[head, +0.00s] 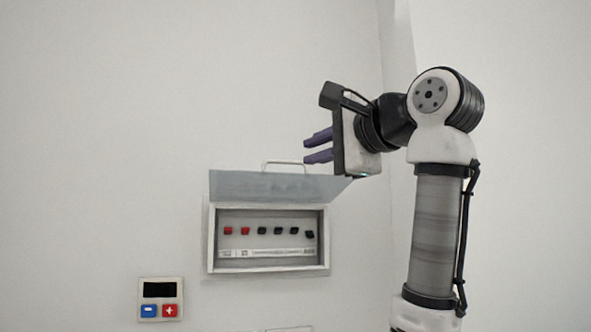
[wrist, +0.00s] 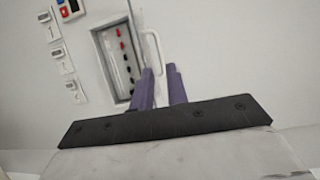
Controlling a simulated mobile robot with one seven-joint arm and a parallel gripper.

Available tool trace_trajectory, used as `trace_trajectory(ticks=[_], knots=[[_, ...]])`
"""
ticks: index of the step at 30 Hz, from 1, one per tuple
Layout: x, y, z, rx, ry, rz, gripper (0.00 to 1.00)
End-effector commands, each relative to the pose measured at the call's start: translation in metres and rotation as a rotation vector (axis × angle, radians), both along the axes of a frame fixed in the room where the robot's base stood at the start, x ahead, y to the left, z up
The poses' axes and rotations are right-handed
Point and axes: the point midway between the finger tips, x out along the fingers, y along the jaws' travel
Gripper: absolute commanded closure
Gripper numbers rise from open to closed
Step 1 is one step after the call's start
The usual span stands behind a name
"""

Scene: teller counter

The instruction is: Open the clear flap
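The clear flap (head: 270,186) is a bluish see-through panel, raised and tilted outward above the open front of a wall box (head: 212,240). A thin pale handle (head: 283,162) stands at its upper edge; the handle (wrist: 152,45) also shows in the wrist view. My gripper (head: 306,150) has two purple fingers with a gap between them. It is at the right end of the handle, with the lower fingertip close to it. In the wrist view my gripper (wrist: 160,69) is also near the handle's end. I cannot tell whether they touch.
The box holds a row of red and black switches (head: 262,231). A small panel (head: 161,299) with a dark display, a blue button and a red button is on the wall at lower left. The wrist view shows several small wall units (wrist: 57,52). The wall above is bare.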

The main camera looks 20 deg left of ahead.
Motion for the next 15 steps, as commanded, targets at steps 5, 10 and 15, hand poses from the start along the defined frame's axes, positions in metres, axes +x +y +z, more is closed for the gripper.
trace_trajectory(ticks=[5,10,15], knots=[[-0.017,-0.025,0.001,0.000,-0.001,0.000,0.85],[-0.023,-0.034,0.002,0.000,0.000,0.001,0.85],[-0.024,-0.036,0.003,-0.001,0.001,0.001,0.85]])
